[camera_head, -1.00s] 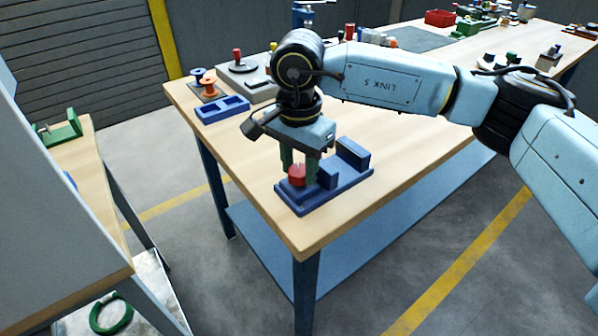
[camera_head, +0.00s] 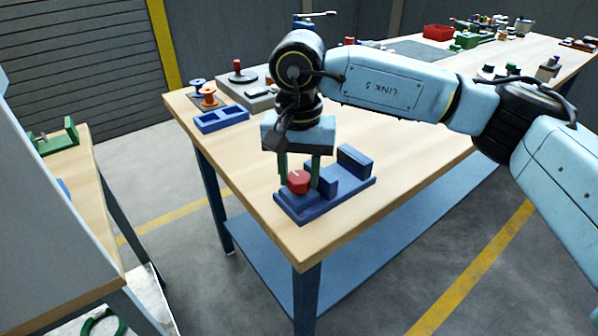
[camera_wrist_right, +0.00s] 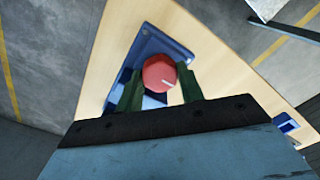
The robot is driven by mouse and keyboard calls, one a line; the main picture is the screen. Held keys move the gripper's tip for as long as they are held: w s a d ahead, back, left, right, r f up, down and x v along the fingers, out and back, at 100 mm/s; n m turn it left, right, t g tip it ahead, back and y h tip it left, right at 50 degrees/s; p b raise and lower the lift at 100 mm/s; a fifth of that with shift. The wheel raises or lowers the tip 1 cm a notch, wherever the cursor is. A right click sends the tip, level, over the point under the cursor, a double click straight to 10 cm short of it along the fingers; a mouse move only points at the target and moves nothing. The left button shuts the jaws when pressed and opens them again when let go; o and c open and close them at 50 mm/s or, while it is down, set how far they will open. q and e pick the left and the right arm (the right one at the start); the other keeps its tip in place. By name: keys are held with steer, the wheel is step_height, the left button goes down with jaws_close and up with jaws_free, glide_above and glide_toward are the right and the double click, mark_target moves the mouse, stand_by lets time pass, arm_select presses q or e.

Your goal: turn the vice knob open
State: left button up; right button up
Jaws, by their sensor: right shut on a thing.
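The blue vice (camera_head: 345,195) lies on the near corner of the wooden bench, with its jaw blocks standing up from the base. Its red knob (camera_head: 299,182) has a pale pointer line and sits at the vice's left end. My right gripper (camera_head: 299,176) comes down from above, with its green fingers on either side of the knob, shut on it. The right wrist view shows the red knob (camera_wrist_right: 159,74) between the green fingers (camera_wrist_right: 160,88), its pale line pointing right. The gripper hides part of the vice. My left gripper is not in view.
A blue two-pocket tray (camera_head: 221,118) and orange and blue spools (camera_head: 208,95) stand behind on the bench (camera_head: 250,185). A grey plate with a red-topped post (camera_head: 238,72) is further back. Bare bench lies around the vice. A side table with a green bracket (camera_head: 55,138) is at left.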

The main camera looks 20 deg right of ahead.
mark_target(299, 177)
stand_by(0.3)
steer(key=o, duration=1)
steer(key=shift+r, duration=0.15)
steer(key=shift+r, duration=0.35)
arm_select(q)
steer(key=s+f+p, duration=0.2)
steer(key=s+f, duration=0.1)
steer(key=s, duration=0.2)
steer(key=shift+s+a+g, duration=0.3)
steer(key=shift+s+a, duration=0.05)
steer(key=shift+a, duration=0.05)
arm_select(e)
step_height(299, 177, up, 12)
steer(key=shift+r, duration=0.25)
